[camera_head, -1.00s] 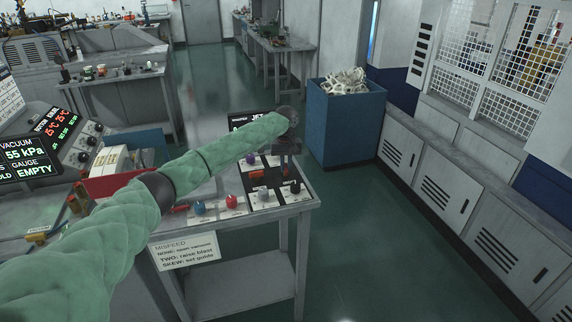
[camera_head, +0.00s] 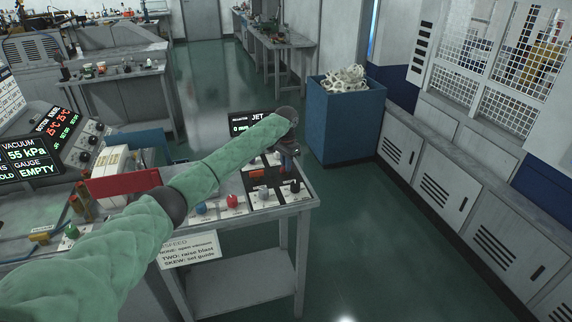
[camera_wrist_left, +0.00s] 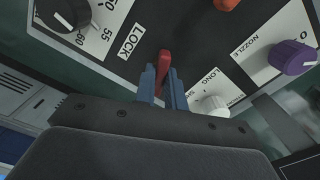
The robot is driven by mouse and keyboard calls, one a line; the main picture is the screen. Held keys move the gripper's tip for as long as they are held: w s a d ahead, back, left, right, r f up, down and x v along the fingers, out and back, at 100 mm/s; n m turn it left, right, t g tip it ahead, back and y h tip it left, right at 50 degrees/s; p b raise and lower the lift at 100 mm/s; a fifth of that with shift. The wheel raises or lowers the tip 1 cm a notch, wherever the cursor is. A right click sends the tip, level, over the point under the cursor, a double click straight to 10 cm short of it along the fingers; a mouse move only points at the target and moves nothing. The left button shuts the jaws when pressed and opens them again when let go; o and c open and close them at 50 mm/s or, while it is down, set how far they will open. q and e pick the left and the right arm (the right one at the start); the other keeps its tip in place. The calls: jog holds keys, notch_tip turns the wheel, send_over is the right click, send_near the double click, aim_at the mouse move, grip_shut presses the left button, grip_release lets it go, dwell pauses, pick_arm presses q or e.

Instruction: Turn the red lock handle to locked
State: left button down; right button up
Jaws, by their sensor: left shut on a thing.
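The red lock handle (camera_wrist_left: 164,62) shows in the left wrist view, upright in the picture beside the white LOCK label (camera_wrist_left: 125,42) on the dark panel. My left gripper (camera_wrist_left: 165,86) has its blue fingers shut on the handle, one on each side. The fingers hide its lower part. My right gripper is not in view.
Around the handle are a black dial (camera_wrist_left: 72,12), a white knob (camera_wrist_left: 212,106) and a purple nozzle knob (camera_wrist_left: 292,57). Blue (camera_head: 201,208) and red (camera_head: 232,201) knobs stand at the table's front. A blue bin (camera_head: 345,125) stands behind right. Floor to the right is clear.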

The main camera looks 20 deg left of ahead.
pick_arm(q)
jog(key=shift+w+r+m, duration=0.1)
jog(key=shift+m, duration=2.2)
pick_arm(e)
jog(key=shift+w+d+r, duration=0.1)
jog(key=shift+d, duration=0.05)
pick_arm(q)
jog(key=shift+r, duration=0.1)
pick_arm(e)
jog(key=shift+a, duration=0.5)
